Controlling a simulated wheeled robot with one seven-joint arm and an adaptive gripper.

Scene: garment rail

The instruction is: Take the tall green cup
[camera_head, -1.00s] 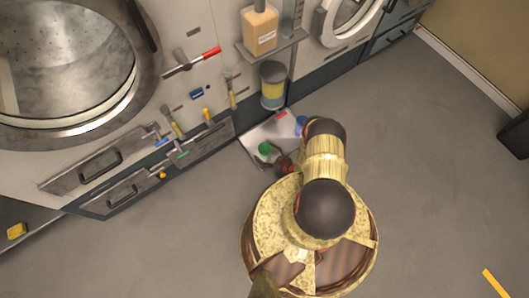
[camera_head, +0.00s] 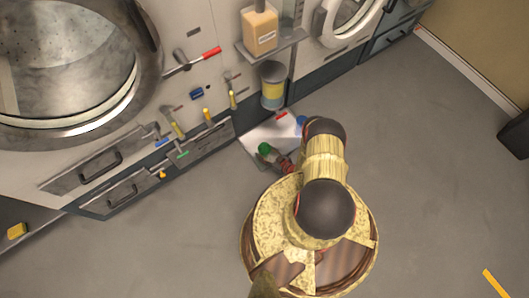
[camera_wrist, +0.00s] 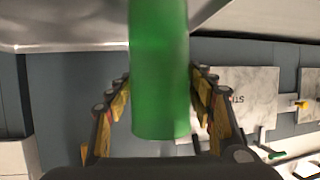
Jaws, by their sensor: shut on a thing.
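The tall green cup (camera_wrist: 160,75) stands out large in the middle of the wrist view, between the two fingers of my gripper (camera_wrist: 160,112). The fingers are shut on its sides, and its upper part runs out of the top of the picture. In the head view the cup (camera_head: 264,148) is a small green shape above the pale tray (camera_head: 280,131). My gripper (camera_head: 273,157) is beside it there, partly hidden by my arm. The head view does not show clearly how high the cup is.
A blue object (camera_head: 300,121) is on the tray beside my arm. A blue-and-yellow tin (camera_head: 272,87) is against the machine front. Levers and drawer handles (camera_head: 100,165) stick out on the left.

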